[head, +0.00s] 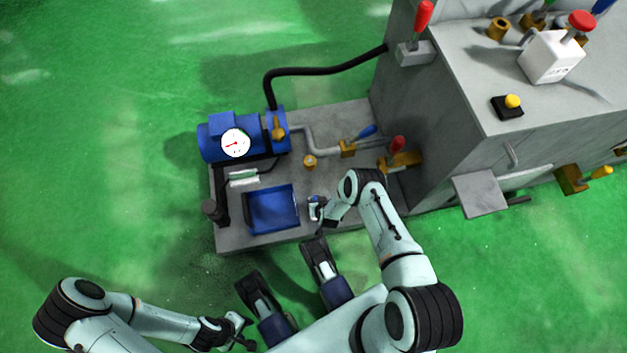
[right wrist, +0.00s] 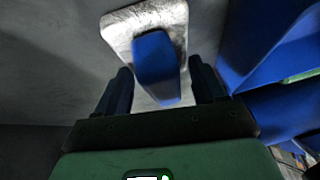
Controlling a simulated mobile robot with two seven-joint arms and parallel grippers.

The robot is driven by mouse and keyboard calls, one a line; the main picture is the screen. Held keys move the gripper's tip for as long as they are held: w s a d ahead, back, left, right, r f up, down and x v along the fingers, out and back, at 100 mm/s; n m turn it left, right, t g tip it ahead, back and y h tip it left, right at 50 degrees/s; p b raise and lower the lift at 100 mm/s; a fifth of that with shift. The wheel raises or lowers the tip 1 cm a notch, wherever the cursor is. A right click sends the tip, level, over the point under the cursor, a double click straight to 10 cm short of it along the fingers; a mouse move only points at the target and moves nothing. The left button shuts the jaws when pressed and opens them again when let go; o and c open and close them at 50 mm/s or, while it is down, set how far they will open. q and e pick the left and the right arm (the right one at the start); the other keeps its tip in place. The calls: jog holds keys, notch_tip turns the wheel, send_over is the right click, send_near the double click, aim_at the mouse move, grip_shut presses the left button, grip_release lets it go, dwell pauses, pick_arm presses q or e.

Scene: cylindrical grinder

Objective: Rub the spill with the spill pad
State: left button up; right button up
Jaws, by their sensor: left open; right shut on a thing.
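The spill pad, a whitish mottled plate with a blue grip, shows in the right wrist view (right wrist: 145,20). My right gripper (right wrist: 160,88) is shut on the blue grip, with one finger on each side. In the head view my right gripper (head: 316,208) is over the grey machine base, just right of the blue tray; the pad is small there and partly hidden. I cannot tell if the pad touches the surface below. My left gripper (head: 243,331) is open and empty, low in the view. A dark mottled patch (head: 226,272) lies on the green floor before the base; I cannot tell if it is the spill.
The blue tray (head: 272,210) sits on the grey base (head: 235,242), near a blue motor (head: 215,145) with a white gauge. Brass valves with blue and red handles stand behind my right arm. The large grey machine (head: 440,120) blocks the right. Green floor is clear at left.

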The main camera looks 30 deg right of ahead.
jog(key=shift+s+d, duration=0.4)
jog(key=shift+d, duration=0.5)
jog(key=shift+s+d, duration=0.35)
jog(key=shift+d, duration=0.5)
jog(key=shift+s+d, duration=0.25)
jog(key=shift+d, duration=0.65)
jog(key=shift+s+d, duration=0.25)
jog(key=shift+d, duration=0.65)
jog(key=shift+r, duration=0.1)
notch_tip(320, 180, up, 4)
jog(key=p, duration=0.3)
jog(key=shift+p, duration=0.3)
jog(key=shift+r+p, duration=0.85)
jog(key=shift+r, duration=0.15)
notch_tip(320, 180, up, 3)
jog(key=shift+p, duration=1.05)
